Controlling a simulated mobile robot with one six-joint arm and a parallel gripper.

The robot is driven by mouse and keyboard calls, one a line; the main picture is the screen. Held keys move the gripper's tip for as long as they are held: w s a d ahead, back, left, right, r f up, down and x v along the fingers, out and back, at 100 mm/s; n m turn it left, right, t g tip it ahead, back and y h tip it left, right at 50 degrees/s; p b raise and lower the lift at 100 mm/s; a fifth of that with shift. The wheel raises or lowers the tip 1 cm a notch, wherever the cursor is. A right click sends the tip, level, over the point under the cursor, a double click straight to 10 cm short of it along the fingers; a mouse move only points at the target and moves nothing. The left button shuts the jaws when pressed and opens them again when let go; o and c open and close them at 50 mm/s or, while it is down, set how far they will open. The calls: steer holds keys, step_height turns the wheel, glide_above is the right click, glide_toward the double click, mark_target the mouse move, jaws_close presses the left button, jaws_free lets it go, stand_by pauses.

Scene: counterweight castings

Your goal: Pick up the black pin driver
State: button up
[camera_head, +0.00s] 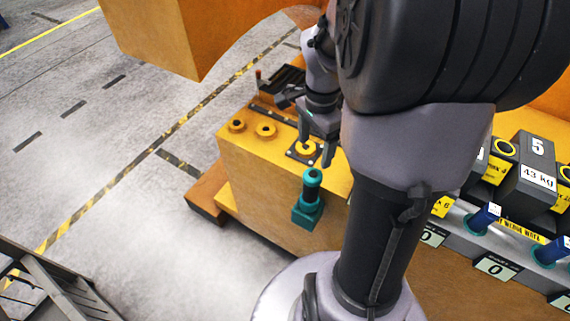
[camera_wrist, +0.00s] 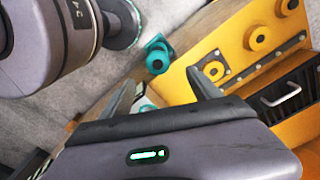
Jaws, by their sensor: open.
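In the wrist view a teal piece with a dark round centre (camera_wrist: 157,60) appears just beyond the fingertips. My gripper (camera_head: 316,150) is open and empty, pointing down above and slightly behind the teal tool, apart from it. Its two dark fingers (camera_wrist: 165,76) are spread in the wrist view. The tool's lower part is hard to make out.
The yellow block top (camera_head: 240,147) bears several round yellow bosses and a dark tray (camera_head: 283,88). Black weights marked 5 and 43 kg (camera_head: 538,165) and blue-handled pins (camera_head: 484,217) stand at right. A large orange body (camera_head: 165,35) overhangs at the back. Floor at left is open.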

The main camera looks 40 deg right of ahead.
mark_target(312, 186)
steer(key=f+b, duration=0.2)
steer(key=f, duration=0.3)
steer(key=f+b, duration=0.2)
steer(key=f, duration=0.4)
steer(key=f+b, duration=0.1)
steer(key=f, duration=0.5)
steer(key=shift+s+d+f+b, duration=0.1)
steer(key=shift+s+b, duration=0.15)
steer(key=shift+b, duration=0.15)
jaws_close()
